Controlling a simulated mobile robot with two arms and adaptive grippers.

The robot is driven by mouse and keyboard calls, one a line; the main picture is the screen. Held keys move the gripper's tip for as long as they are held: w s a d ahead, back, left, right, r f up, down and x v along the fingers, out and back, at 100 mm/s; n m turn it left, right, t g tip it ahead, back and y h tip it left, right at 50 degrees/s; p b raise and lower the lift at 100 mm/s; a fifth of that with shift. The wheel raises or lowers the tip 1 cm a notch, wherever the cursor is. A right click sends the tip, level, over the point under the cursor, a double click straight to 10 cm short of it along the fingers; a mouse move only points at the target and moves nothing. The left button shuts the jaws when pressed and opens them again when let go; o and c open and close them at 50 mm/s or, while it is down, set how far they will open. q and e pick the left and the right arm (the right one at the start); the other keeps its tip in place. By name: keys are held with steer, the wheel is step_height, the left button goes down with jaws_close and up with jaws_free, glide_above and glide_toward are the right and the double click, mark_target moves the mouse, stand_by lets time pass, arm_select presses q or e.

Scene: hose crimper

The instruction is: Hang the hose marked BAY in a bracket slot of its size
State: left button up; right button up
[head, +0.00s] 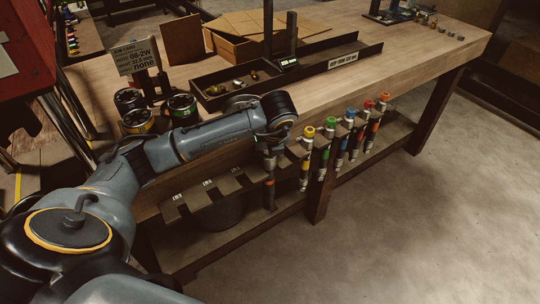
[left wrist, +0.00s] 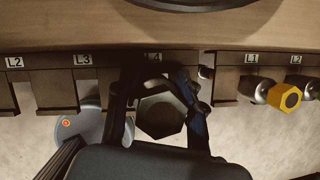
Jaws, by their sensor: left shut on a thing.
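My left gripper (head: 270,142) is at the front edge of the workbench, shut on a dark hose (head: 269,190) that hangs upright below it with an orange band. In the left wrist view the gripper (left wrist: 158,110) has its fingers on both sides of the hose's dark hex end (left wrist: 161,117). The hose is at the slot bracket (left wrist: 55,90), in front of the slot whose label looks like L4, partly covered by the fingers. I cannot tell whether it rests in the slot. No BAY mark is readable. Empty slots (head: 205,190) lie left of it.
Several hoses with coloured ends hang to the right, the nearest with a yellow cap (head: 309,132), which also shows in the left wrist view (left wrist: 285,97). A bucket (head: 215,213) stands below. Spools (head: 181,106), a sign (head: 136,57) and a dark tray (head: 236,86) are on the bench.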

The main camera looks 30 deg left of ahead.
stand_by(0.3)
arm_select(q)
steer(key=o, duration=1.4)
steer(key=shift+c, duration=0.2)
steer(key=shift+f, duration=0.1)
steer(key=shift+d, duration=0.1)
steer(key=v, duration=1.2)
